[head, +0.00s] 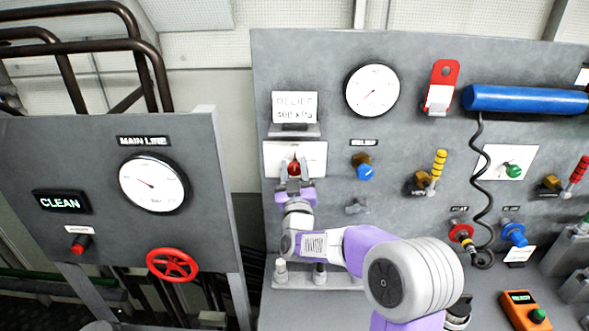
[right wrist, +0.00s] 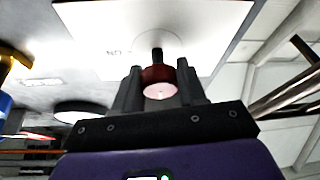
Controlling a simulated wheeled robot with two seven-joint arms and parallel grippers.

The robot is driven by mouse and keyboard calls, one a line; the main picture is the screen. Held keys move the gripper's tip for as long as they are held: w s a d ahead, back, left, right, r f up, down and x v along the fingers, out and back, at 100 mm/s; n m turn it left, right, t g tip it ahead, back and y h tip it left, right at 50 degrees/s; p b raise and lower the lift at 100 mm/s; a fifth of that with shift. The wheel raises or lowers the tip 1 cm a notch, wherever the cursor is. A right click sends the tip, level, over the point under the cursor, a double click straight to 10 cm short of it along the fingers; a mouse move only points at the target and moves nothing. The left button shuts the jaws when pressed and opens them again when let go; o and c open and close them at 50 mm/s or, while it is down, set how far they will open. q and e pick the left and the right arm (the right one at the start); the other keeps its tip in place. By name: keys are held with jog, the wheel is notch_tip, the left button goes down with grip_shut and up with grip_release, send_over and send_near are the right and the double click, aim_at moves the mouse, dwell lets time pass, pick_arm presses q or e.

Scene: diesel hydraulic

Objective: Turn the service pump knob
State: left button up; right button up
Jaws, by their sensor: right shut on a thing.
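The red knob (head: 294,168) sits on a white plate (head: 316,156) on the grey panel, below a sign that reads RELIEF and a line that looks like 400 kPa. My right gripper (head: 294,182) reaches up to it and is shut on it. In the right wrist view the red knob (right wrist: 158,82) lies between the two dark fingers (right wrist: 159,90), with its dark stem running to the white plate (right wrist: 165,40). The plate's lettering is too blurred to read. My left gripper is not in view.
A blue-tipped brass valve (head: 364,168) and a yellow-handled valve (head: 436,172) are to the right of the knob. A gauge (head: 372,90) is above. A separate panel on the left carries a red handwheel (head: 172,264). An orange meter (head: 526,311) lies on the bench.

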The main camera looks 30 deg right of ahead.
jog(key=shift+c, duration=0.6)
jog(key=shift+f+m+h+b, duration=0.1)
jog(key=shift+m+h+b, duration=0.2)
jog(key=shift+m+b, duration=0.4)
jog(key=m+g+h+b, duration=0.1)
jog(key=m+b, duration=0.1)
jog(key=m+h+b, duration=0.1)
jog(key=m+b, duration=0.2)
jog(key=shift+f+g+b, duration=0.1)
jog(key=shift+g+b, duration=0.2)
jog(key=shift+g, duration=0.1)
jog(key=m+g+h+b, duration=0.1)
jog(key=m, duration=0.1)
jog(key=m+g+h+b, duration=0.1)
jog(key=m, duration=0.2)
jog(key=shift+m+b, duration=0.3)
jog(key=m, duration=0.1)
jog(key=m+g, duration=0.1)
jog(key=shift+r+m+h+b, duration=0.2)
jog(key=shift+m+h+b, duration=0.1)
jog(key=shift+b, duration=0.05)
jog(key=m+g, duration=0.1)
jog(key=m, duration=0.2)
jog(key=shift+g+h, duration=0.3)
jog(key=shift+g, duration=0.1)
jog(key=m+g, duration=0.2)
jog(key=m, duration=0.3)
jog(key=shift+d+m, duration=0.1)
jog(key=shift+m, duration=0.3)
jog(key=shift+y, duration=0.4)
